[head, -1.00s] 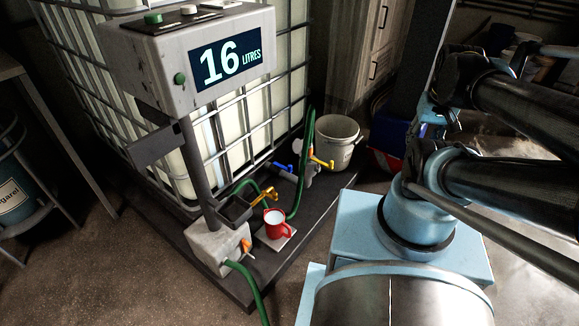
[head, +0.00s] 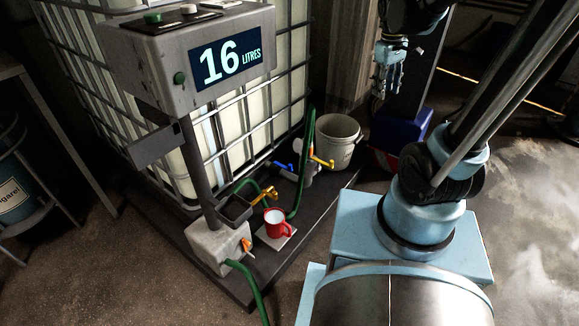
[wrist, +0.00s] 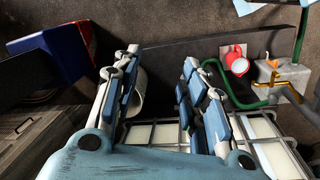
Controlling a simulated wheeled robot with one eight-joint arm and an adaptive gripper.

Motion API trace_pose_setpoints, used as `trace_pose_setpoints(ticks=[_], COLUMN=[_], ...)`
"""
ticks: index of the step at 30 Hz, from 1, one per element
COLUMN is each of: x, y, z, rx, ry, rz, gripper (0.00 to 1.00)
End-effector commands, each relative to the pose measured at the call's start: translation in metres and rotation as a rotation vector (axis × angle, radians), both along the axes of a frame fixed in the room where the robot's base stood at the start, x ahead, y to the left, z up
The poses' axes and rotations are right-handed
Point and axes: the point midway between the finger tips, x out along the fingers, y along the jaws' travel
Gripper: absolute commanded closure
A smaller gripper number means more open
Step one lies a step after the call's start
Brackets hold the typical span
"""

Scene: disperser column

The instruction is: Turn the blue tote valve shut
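The blue tote valve handle (head: 284,166) sticks out to the left of the grey valve body (head: 304,172) at the foot of the caged tote. I cannot pick it out in the wrist view, where my fingers cover part of the scene. My gripper (head: 387,84) hangs fingers-down at the upper middle of the head view, above and right of the valve and well apart from it. In the wrist view, its two fingers (wrist: 161,85) stand apart with nothing held between them.
A white bucket (head: 338,142) stands right of the valve, beside a yellow-orange lever (head: 321,161). A green hose (head: 302,185) runs down in front. A red mug (head: 275,221) sits near a brass tap (head: 264,194). The display (head: 231,59) reads 16 litres. A blue-red box (head: 397,140) stands right.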

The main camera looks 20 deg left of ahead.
Motion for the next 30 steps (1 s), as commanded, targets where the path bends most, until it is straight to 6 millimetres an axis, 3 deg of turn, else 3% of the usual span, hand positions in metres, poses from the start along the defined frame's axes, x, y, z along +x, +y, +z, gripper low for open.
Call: trace_pose_setpoints(ticks=[6, 14, 21, 30], x=[0.045, 0.087, 0.117, 0.136], y=[0.047, 0.109, 0.172, 0.253], z=[-0.013, -0.043, -0.083, -0.15], rx=[-0.044, -0.097, -0.147, -0.211], ry=[0.028, 0.063, 0.094, 0.132], rz=[0.157, 0.337, 0.503, 0.707], gripper=[0.6, 0.6, 0.6, 0.6])
